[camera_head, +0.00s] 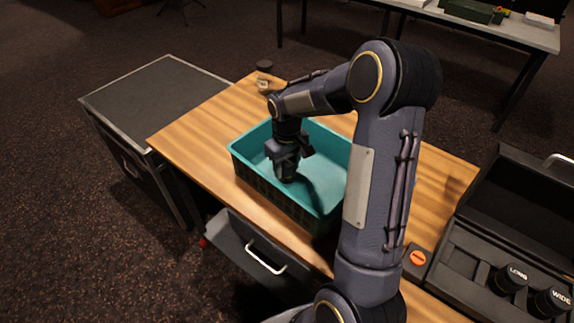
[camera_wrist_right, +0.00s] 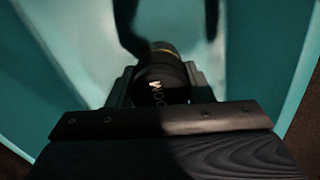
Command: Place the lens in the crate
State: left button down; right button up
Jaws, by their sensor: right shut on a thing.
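The teal crate (camera_head: 325,168) stands on the wooden desk. My right gripper (camera_head: 287,165) reaches down inside it, near its left end. The gripper is shut on a dark lens (camera_head: 287,174), which shows just below the fingers. In the right wrist view the lens (camera_wrist_right: 160,85) is black with a thin yellowish ring and part of a white label, and sits between the fingers (camera_wrist_right: 160,88). Teal crate surface (camera_wrist_right: 75,60) surrounds it there. I cannot tell whether the lens touches the crate floor. My left gripper is not in view.
An open black case (camera_head: 480,245) at the right holds lenses marked LONG (camera_head: 511,278) and WIDE (camera_head: 550,301). A small box with an orange mark (camera_head: 417,260) lies beside it. An open drawer (camera_head: 258,257) juts from the desk front. Small items (camera_head: 263,84) stand at the desk's back corner.

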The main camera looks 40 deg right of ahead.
jog(key=shift+f, duration=0.1)
jog(key=shift+f, duration=0.15)
jog(key=o, duration=1.2)
